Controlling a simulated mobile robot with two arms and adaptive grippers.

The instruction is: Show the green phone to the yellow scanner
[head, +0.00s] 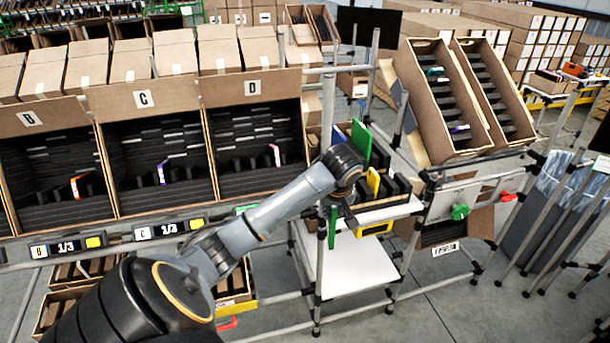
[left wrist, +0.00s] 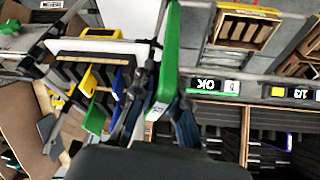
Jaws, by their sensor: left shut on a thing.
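The green phone (head: 332,228) hangs upright and edge-on below my left gripper (head: 338,205) in the head view. In the left wrist view the green phone (left wrist: 171,50) stands between the dark fingers of the left gripper (left wrist: 160,105), which is shut on it. My right gripper is in neither view.
A white shelf (head: 358,262) is below. Labelled cartons (head: 150,98) line the left; two tilted cartons (head: 440,100) stand at right. A green knob (head: 460,212) sticks out nearby.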

